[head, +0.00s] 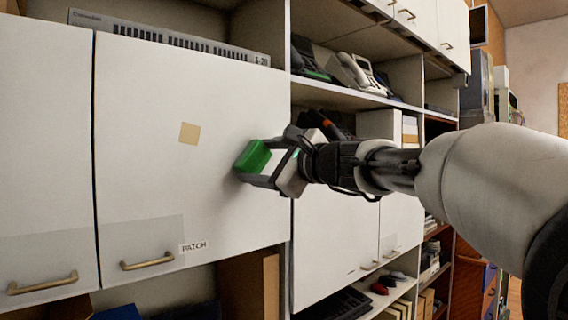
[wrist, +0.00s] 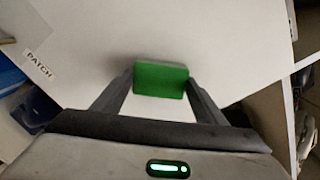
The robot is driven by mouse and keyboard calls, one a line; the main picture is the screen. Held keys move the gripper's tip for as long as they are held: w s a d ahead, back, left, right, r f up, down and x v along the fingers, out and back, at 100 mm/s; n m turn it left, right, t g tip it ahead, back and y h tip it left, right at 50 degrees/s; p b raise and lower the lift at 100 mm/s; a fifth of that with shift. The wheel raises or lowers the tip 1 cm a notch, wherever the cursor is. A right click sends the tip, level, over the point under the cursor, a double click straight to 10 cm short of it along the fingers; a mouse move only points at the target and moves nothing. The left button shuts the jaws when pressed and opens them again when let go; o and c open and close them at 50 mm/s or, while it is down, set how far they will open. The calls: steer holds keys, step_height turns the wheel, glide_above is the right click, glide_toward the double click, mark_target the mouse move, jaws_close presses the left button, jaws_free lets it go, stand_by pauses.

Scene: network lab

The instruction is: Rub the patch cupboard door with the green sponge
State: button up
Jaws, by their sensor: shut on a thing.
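The patch cupboard door (head: 150,130) is a white panel with a brass handle low on it and a PATCH label (head: 194,246) beside the handle. A tan square mark (head: 189,133) is on its upper middle. My gripper (head: 262,163) is shut on the green sponge (head: 254,156), near the door's right edge. In the wrist view the green sponge (wrist: 161,80) sits between the two fingers, with the white door (wrist: 200,35) beyond it. The sponge is at or very close to the door; I cannot tell if it touches. The PATCH label (wrist: 38,66) shows at left.
Another white door (head: 45,150) is to the left. Open shelves with phones (head: 358,72) are to the right, above a lower white door (head: 335,235). A switch-like unit (head: 170,35) lies on top of the patch cupboard.

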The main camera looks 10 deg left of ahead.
steer(key=shift+s+a+b, duration=0.4)
steer(key=shift+s+a, duration=0.85)
steer(key=shift+s, duration=0.2)
steer(key=shift+s+a+b, duration=0.4)
steer(key=shift+s+a, duration=0.85)
steer(key=shift+s, duration=0.2)
steer(key=shift+b+v, duration=0.7)
steer(key=shift+v, duration=2.3)
steer(key=shift+d, duration=0.15)
steer(key=shift+v, duration=1.35)
